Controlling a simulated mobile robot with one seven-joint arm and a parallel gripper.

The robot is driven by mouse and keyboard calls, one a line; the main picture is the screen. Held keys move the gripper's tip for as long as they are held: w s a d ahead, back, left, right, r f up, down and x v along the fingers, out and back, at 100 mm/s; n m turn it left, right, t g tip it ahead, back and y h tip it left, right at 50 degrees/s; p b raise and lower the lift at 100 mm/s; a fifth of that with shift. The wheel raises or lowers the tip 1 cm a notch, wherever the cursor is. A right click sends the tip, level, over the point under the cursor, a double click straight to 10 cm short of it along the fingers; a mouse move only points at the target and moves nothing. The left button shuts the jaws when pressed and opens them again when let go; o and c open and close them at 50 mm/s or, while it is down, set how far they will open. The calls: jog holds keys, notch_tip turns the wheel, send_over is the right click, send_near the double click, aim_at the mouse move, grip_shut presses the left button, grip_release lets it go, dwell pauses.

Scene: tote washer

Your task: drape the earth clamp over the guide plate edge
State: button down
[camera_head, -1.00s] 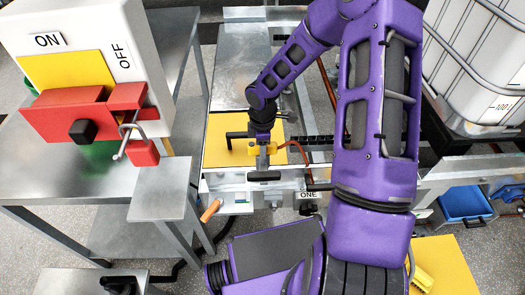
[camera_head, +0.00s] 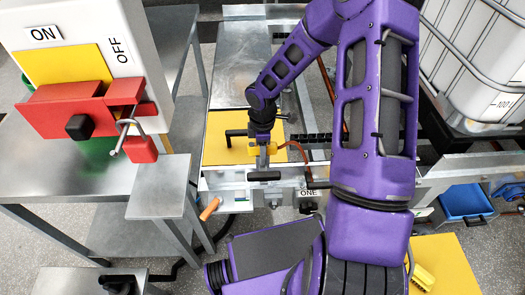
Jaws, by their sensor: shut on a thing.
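My gripper (camera_head: 263,160) points down over the yellow panel at the washer's front edge. It is shut on the earth clamp (camera_head: 268,149), a small yellow body with an orange-red cable running off to the right. The fingers partly hide the clamp. The upright metal plate (camera_head: 225,181) along the front of the yellow panel looks like the guide plate. The clamp shows just behind or above its top edge; I cannot tell whether they touch.
A switch box (camera_head: 85,70) with a red handle and padlock stands at the left above a steel table (camera_head: 60,165). A caged white tank (camera_head: 480,60) stands at the right. A blue bin (camera_head: 466,203) sits below it. A black handle (camera_head: 236,136) rises from the yellow panel.

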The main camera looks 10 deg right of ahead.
jog(key=shift+f+b, duration=0.6)
jog(key=shift+f, duration=0.35)
jog(key=shift+f+b, duration=0.35)
jog(key=shift+f, duration=0.2)
jog(key=shift+f+b, duration=0.7)
jog(key=shift+f, duration=0.2)
jog(key=shift+c, duration=1.6)
grip_release()
